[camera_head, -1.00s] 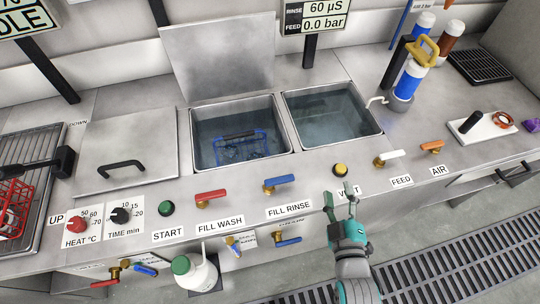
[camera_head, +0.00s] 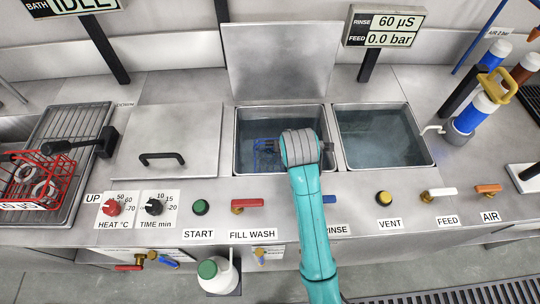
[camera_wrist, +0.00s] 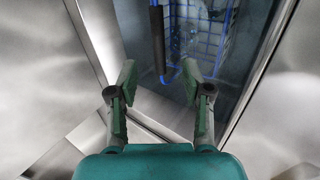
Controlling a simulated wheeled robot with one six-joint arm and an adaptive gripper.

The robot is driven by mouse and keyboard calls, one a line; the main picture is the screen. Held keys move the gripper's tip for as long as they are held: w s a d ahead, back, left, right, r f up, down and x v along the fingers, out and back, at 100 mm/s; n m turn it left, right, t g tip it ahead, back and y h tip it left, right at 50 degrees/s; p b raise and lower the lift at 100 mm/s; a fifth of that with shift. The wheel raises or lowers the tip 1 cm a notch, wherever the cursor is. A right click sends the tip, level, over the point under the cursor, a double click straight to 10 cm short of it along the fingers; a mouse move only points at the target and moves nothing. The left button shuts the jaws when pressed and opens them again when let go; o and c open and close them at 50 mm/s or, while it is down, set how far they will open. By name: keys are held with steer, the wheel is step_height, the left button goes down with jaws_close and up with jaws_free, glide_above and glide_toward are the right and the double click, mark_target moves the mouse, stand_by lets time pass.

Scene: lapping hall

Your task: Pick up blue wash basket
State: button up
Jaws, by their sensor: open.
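The blue wash basket (camera_head: 262,146) sits down in the left, water-filled tank (camera_head: 240,168), partly hidden behind my arm in the head view. In the wrist view the blue wire basket (camera_wrist: 205,28) shows at the top, with its dark handle bar (camera_wrist: 158,42) running up and down left of centre. My gripper (camera_wrist: 158,82) is open and empty. Its two fingers point toward the handle's near end, over the tank's near edge, and look apart from it. In the head view my arm hides the fingers.
A right tank (camera_head: 385,140) also holds water. A closed lid (camera_head: 165,140) with a black handle lies left of the wash tank, and an upright panel (camera_head: 275,60) stands behind it. A red basket (camera_head: 38,175) sits on the left rack. Valves and knobs line the front edge.

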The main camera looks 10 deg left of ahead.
steer(key=shift+a+x, duration=0.25)
steer(key=shift+x, duration=2.5)
steer(key=shift+a+x, duration=0.2)
steer(key=shift+x, duration=2.55)
steer(key=shift+r, duration=0.1)
jaws_close()
